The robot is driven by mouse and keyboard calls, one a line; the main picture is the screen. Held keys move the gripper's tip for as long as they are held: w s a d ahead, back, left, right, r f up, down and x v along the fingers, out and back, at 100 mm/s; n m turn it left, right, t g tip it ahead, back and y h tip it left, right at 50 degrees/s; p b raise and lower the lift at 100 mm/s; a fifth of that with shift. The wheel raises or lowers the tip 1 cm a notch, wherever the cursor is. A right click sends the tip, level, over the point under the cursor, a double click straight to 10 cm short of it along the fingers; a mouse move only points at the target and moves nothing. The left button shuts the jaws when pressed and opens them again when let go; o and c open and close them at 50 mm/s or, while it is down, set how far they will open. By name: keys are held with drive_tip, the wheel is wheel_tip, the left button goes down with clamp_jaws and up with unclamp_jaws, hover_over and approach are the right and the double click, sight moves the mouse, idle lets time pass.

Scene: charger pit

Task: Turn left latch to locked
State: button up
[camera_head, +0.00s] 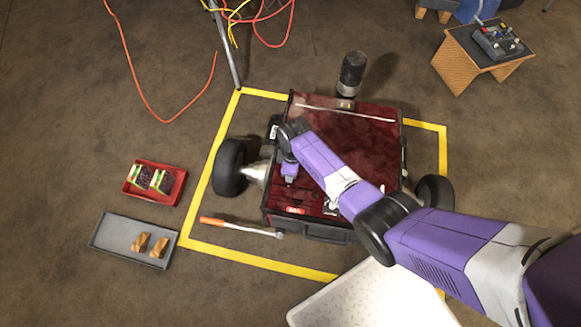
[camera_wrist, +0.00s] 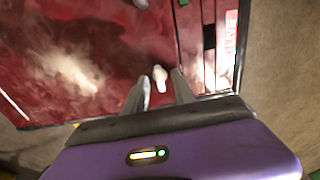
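The left latch (camera_wrist: 160,76) is a small white tab on the dark red panel (camera_wrist: 105,40), seen in the wrist view. My gripper (camera_wrist: 161,82) is open, with one grey finger on either side of the latch. I cannot tell whether the fingers touch it. A second white latch piece (camera_wrist: 140,3) shows at the top edge of the wrist view. In the head view my gripper (camera_head: 289,180) points down over the left front of the red-topped vehicle (camera_head: 355,130); the left latch cannot be made out there.
A wheel (camera_head: 229,168) stands left of the vehicle, and an orange-handled bar (camera_head: 240,227) lies in front. A red tray (camera_head: 137,192) and a grey tray (camera_head: 115,245) lie at left. A dark cylinder (camera_head: 352,73) stands behind. My arm covers the vehicle's right front.

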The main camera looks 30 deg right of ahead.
drive_tip(key=r+p, duration=0.1)
drive_tip(key=r, duration=0.3)
drive_tip(key=r+p, duration=0.2)
drive_tip(key=r, duration=0.1)
drive_tip(key=shift+d+r, duration=0.2)
drive_tip(key=shift+r, duration=0.2)
